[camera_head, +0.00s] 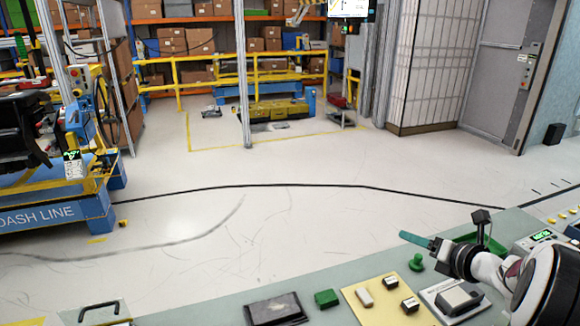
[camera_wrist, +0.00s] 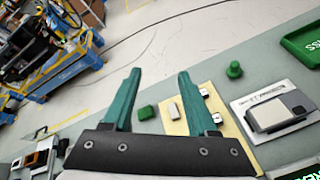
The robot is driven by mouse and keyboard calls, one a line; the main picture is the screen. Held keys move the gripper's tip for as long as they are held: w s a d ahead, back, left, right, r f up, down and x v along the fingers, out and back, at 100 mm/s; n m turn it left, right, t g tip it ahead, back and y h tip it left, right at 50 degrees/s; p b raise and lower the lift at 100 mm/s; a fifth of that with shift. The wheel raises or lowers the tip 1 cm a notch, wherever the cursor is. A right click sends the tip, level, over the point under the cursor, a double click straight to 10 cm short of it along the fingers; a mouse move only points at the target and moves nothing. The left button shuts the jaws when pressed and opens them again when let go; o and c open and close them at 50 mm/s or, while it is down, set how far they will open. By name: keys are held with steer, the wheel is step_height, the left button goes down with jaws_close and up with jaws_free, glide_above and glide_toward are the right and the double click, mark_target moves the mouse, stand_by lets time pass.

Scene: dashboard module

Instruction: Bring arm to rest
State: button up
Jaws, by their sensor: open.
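My gripper (camera_head: 418,240) is at the right of the head view, raised above the workbench. In the wrist view its two teal fingers (camera_wrist: 157,95) stand apart with nothing between them. My arm comes in from the right edge of the head view. The fingers overlap in the head view, so the gap shows only in the wrist view.
On the bench (camera_head: 340,280) lie a green block (camera_head: 326,298), a cream board (camera_head: 388,300) with small parts, a green knob (camera_head: 416,262), a grey device (camera_head: 457,299) and a black box (camera_head: 274,309). A green tray (camera_wrist: 303,42) is at right. Open floor (camera_head: 250,220) lies beyond.

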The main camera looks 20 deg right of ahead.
steer(key=w+a+r+m+g+h, duration=0.1)
steer(key=a+r+m+g+h, duration=0.35)
steer(key=m, duration=1.05)
steer(key=s+a+f+m+g+y, duration=0.2)
steer(key=s+a+m, duration=0.4)
steer(key=s+a, duration=0.3)
steer(key=s+a+f+m+g+y, duration=0.2)
steer(key=s+a+m, duration=0.5)
steer(key=a, duration=0.6)
steer(key=s+a+f+m+g+y, duration=0.3)
steer(key=s+a+m, duration=0.3)
steer(key=s+a, duration=0.5)
steer(key=shift+a+f+m+g, duration=0.3)
steer(key=shift+a+g, duration=0.25)
steer(key=shift+g, duration=0.3)
